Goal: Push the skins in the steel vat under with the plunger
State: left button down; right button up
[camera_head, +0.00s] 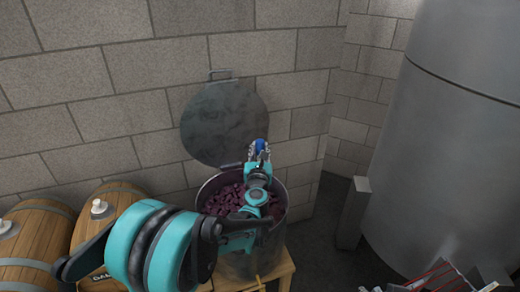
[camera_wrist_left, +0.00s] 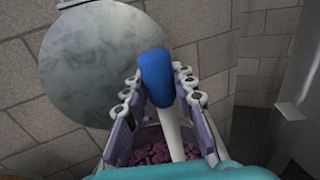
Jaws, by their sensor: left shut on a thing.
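The steel vat (camera_head: 291,212) stands below my left arm, open at the top. Dark purple skins (camera_head: 222,201) fill it near the rim, and they also show low in the left wrist view (camera_wrist_left: 152,151). My left gripper (camera_head: 259,151) is above the far side of the vat, shut on the plunger (camera_wrist_left: 156,77). The plunger has a blue grip end and a pale shaft that runs down between the fingers. Its lower end is hidden, so I cannot tell whether it touches the skins.
The round grey lid (camera_head: 222,122) stands upright behind the vat, against the block wall. The vat rests on a wooden stand (camera_head: 284,272). Wooden barrels (camera_head: 38,235) lie at left. A large steel tank (camera_head: 450,130) and a grey post (camera_head: 353,212) stand at right.

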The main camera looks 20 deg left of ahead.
pick_arm(q)
jog(key=shift+r, duration=0.1)
pick_arm(e)
jog(key=shift+r, duration=0.1)
pick_arm(q)
notch_tip(320, 180, up, 12)
jog(key=p, duration=0.9)
pick_arm(e)
notch_tip(320, 180, up, 9)
